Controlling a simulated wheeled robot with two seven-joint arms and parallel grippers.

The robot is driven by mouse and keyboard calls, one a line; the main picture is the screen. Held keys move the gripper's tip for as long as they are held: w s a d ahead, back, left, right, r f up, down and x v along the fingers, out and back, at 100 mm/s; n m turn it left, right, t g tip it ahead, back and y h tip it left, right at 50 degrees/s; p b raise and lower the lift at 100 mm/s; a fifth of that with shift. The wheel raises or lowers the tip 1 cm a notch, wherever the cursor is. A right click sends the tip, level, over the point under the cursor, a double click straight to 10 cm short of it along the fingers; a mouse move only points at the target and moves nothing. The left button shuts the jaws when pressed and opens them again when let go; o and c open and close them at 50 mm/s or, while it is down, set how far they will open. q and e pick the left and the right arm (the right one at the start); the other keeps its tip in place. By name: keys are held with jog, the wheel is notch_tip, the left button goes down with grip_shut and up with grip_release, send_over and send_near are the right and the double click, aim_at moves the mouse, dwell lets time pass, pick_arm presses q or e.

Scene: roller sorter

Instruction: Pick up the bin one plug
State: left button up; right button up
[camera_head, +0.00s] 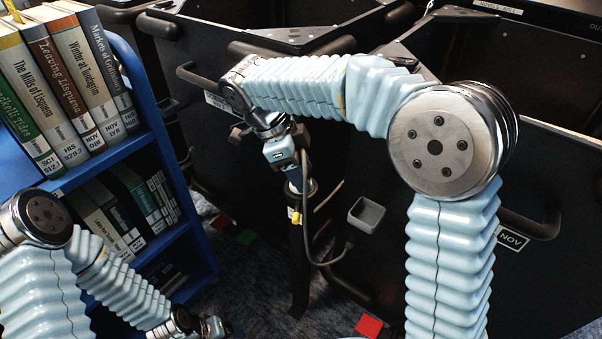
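A dark cable hangs in a loop beside a black post (298,250). A small dark plug-like end (348,246) sits at the cable's right end, against or close to the dark bin panel. I cannot tell whether it is seated in anything. My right arm reaches over from the right, and its gripper (293,178) points down at the top of the post, beside the upper cable. Its fingertips are too small and dark to tell whether they touch or hold anything. My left gripper (212,327) is low at the bottom edge, away from the cable, partly cut off.
A blue book cart (205,235) with several books stands at the left. Black bins with handles (530,225) fill the back and right. A small grey cup (366,214) is on the bin's side.

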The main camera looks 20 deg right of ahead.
aim_at(305, 166)
jog(key=shift+r, duration=0.1)
jog(key=shift+r, duration=0.2)
notch_tip(305, 166, up, 2)
jog(key=shift+r, duration=0.2)
jog(key=s+a+r, duration=0.9)
jog(key=s+r, duration=0.1)
jog(key=shift+a, duration=0.35)
jog(key=shift+d, duration=0.1)
